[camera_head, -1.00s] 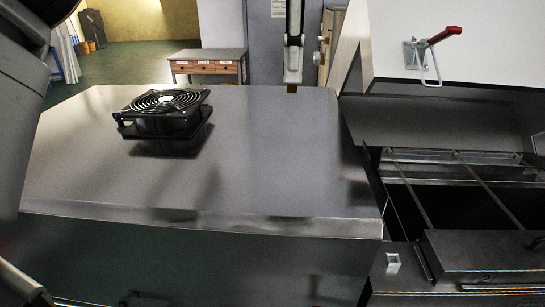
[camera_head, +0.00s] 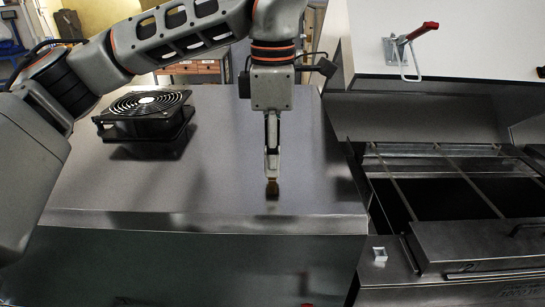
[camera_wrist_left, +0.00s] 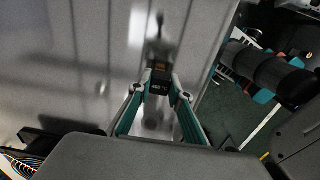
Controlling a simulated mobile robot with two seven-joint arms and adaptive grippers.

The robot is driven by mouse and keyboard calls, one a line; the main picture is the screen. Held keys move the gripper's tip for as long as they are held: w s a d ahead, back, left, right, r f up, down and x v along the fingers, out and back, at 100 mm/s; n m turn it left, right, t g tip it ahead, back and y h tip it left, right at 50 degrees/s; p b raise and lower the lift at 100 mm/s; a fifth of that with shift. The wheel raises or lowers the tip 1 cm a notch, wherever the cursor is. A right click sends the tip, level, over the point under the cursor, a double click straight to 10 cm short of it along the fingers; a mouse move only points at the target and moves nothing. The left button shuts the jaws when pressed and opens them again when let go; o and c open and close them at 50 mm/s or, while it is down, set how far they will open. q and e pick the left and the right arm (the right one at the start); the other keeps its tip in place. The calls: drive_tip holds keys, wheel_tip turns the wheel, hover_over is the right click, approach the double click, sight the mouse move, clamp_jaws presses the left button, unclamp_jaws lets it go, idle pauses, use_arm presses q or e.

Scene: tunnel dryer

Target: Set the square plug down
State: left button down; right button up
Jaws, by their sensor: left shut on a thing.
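My left gripper (camera_head: 272,176) points down over the right part of the metal cabinet top (camera_head: 225,185). It is shut on the square plug (camera_head: 272,189), a small brown and dark block at the fingertips. In the left wrist view the plug (camera_wrist_left: 160,82) shows between the fingers as a dark block with an orange patch and pale marking. The plug is close above the top or touching it; I cannot tell which. My right gripper is not in view.
A black fan (camera_head: 145,117) sits on the cabinet top at the left. A small white square fitting (camera_head: 379,254) is at the lower right. An open metal bay with bars (camera_head: 430,165) lies right, under a white panel with a red-handled clamp (camera_head: 422,31).

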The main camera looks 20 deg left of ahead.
use_arm(q)
drive_tip(key=shift+f, duration=0.2)
drive_tip(key=shift+f, duration=0.15)
drive_tip(key=c, duration=1.9)
unclamp_jaws()
wheel_tip(320, 180, up, 12)
drive_tip(key=shift+r, duration=0.15)
